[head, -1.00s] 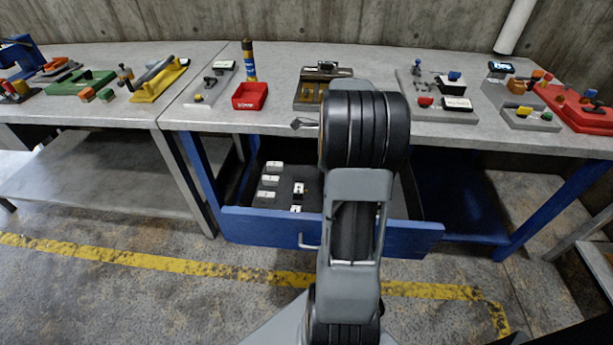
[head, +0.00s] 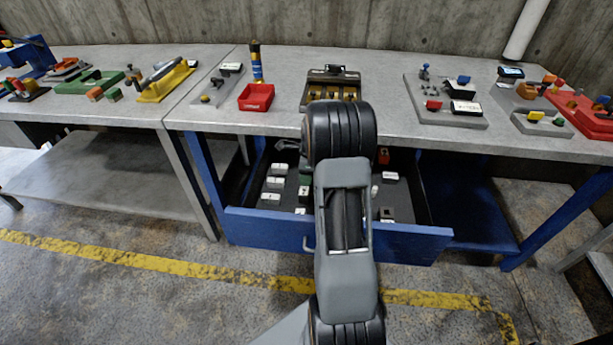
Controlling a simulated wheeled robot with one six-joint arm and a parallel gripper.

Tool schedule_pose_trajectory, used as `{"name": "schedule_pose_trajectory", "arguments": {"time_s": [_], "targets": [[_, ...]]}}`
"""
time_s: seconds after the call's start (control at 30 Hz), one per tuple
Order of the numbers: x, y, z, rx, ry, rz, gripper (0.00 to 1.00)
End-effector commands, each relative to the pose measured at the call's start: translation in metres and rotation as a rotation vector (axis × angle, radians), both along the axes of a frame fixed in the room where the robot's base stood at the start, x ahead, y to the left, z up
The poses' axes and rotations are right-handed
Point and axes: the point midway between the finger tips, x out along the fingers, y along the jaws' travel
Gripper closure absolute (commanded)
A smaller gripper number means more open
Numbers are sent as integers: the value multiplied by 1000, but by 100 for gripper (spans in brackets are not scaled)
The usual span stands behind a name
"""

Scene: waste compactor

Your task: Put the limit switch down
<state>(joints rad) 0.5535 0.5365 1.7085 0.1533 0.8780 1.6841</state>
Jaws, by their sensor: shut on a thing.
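My gripper (head: 288,146) shows only in part, to the left of my arm's dark wrist joint. It is over the back left part of the open blue drawer (head: 262,229). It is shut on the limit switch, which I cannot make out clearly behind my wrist. A small green piece shows beneath the gripper, beside my arm; I cannot tell whether it is held or lies in the drawer.
Several white-topped parts (head: 277,181) lie in the drawer's left side; more lie right of my arm, including a white one (head: 390,176). The worktop (head: 385,100) above holds a red bin (head: 257,97), a brown-and-black box (head: 331,88) and a grey fixture board.

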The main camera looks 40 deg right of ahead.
Motion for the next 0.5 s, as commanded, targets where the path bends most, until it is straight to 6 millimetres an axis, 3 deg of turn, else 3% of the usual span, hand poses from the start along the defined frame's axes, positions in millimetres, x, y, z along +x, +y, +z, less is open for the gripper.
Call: {"name": "schedule_pose_trajectory", "arguments": {"time_s": [0.43,0.47,0.5], "targets": [[0,0,-8,-1,-1,0,77],[0,0,-7,-1,-1,0,49],[0,0,-7,-1,-1,0,45]]}}
